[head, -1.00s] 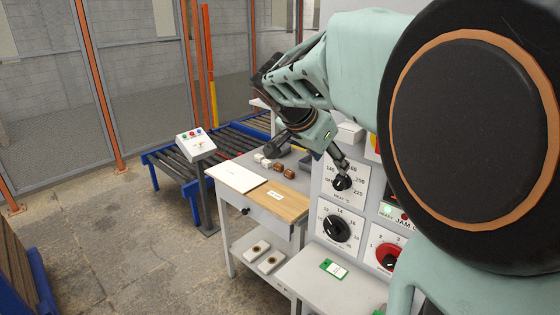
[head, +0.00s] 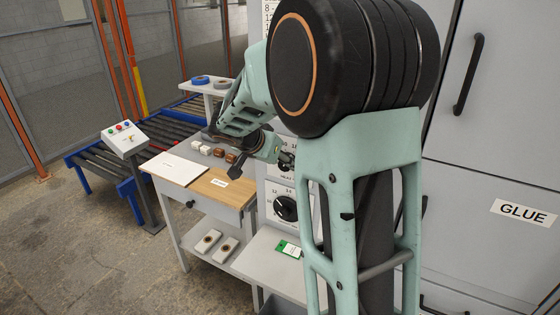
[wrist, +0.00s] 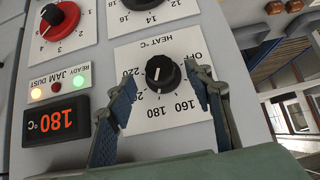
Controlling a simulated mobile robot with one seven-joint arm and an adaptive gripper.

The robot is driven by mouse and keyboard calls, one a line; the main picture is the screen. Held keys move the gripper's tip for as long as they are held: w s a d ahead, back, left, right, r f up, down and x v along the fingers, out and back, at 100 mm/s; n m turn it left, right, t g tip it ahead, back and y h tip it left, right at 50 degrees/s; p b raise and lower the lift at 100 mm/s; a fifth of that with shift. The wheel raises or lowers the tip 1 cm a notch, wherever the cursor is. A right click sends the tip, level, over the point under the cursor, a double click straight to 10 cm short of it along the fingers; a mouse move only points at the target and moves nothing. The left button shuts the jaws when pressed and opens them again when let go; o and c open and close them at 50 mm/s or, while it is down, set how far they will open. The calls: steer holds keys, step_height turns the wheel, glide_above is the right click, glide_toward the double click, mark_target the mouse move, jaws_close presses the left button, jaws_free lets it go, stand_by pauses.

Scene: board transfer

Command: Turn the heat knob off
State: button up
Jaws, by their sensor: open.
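The heat knob (wrist: 163,73) is a black round knob on a white dial plate (wrist: 148,122), marked OFF and with numbers up to 220. The wrist view shows the dial turned around. My gripper (wrist: 160,76) is open, with one blue-padded finger on each side of the knob. I cannot tell whether either pad touches it. A white mark shows on the knob, but its exact setting is hard to read. An orange display (wrist: 63,121) reads 180 °C.
Another black dial (head: 286,208) sits below the heat dial. A red knob (wrist: 60,17) and indicator lights (wrist: 57,87) are beside it on the panel. A green card (head: 289,249) lies on the ledge. A workbench (head: 232,189) with small blocks stands to the left.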

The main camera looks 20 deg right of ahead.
steer(key=shift+x, duration=1.75)
steer(key=shift+c, duration=0.4)
steer(key=c, duration=1.1)
